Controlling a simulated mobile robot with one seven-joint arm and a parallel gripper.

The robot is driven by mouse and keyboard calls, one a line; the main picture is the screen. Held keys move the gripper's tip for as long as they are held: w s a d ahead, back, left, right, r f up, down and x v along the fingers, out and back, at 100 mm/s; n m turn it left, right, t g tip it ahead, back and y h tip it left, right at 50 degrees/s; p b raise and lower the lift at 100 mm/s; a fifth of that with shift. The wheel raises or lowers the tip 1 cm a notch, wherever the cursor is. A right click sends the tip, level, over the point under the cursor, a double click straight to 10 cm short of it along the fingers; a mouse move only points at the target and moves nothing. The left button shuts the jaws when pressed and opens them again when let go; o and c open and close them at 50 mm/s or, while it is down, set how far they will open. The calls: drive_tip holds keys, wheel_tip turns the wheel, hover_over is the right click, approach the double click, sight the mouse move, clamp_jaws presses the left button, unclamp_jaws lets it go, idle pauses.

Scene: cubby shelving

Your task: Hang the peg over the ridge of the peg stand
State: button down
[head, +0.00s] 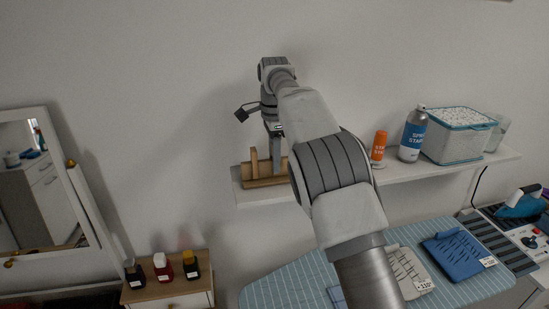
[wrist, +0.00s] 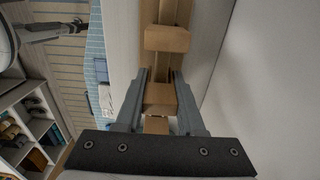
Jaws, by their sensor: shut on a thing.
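The wooden peg stand (head: 264,183) sits at the left end of the white wall shelf in the head view, with a short upright at its left. My gripper (head: 274,147) points down over its right part. In the wrist view my gripper (wrist: 163,82) is shut on a tan wooden block, the peg (wrist: 159,98), between its two grey fingers. Beyond the fingers, a wooden rail and block of the stand (wrist: 167,39) line up with the peg. Whether the peg touches the ridge cannot be told; my arm hides part of the stand in the head view.
On the shelf (head: 447,168), right of my arm, stand an orange bottle (head: 379,148), a spray can (head: 412,135) and a white basket (head: 452,140). The wall is close behind. A striped ironing board (head: 290,285) lies below, and small bottles (head: 162,266) stand on a cabinet lower left.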

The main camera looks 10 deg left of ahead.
drive_tip(key=shift+c, duration=2.2)
unclamp_jaws()
wheel_tip(320, 180, up, 7)
drive_tip(key=p, duration=0.3)
drive_tip(key=shift+d+r, duration=0.2)
drive_tip(key=shift+r, duration=0.25)
drive_tip(key=s+d+r+n+t+y+b, duration=0.1)
drive_tip(key=s+d+r+n, duration=0.15)
drive_tip(key=d+r, duration=0.65)
drive_tip(key=s+d+n+t+b, duration=0.2)
drive_tip(key=s+d+n, duration=0.1)
drive_tip(key=s+d, duration=0.75)
drive_tip(key=s+d+f+n+t+b, duration=0.1)
drive_tip(key=s+d+f+n, duration=0.1)
drive_tip(key=s+f, duration=0.3)
drive_tip(key=s+d+f+n+b, duration=0.1)
drive_tip(key=s+d+f+n, duration=0.2)
drive_tip(key=s, duration=0.6)
drive_tip(key=s+d+f+n+t+h, duration=0.1)
drive_tip(key=s+d+f+n, duration=0.1)
drive_tip(key=s+d+f, duration=0.2)
drive_tip(key=s+f, duration=0.2)
drive_tip(key=s, duration=0.1)
drive_tip(key=shift+s+f+t+b, duration=0.3)
drive_tip(key=shift+s+b, duration=0.1)
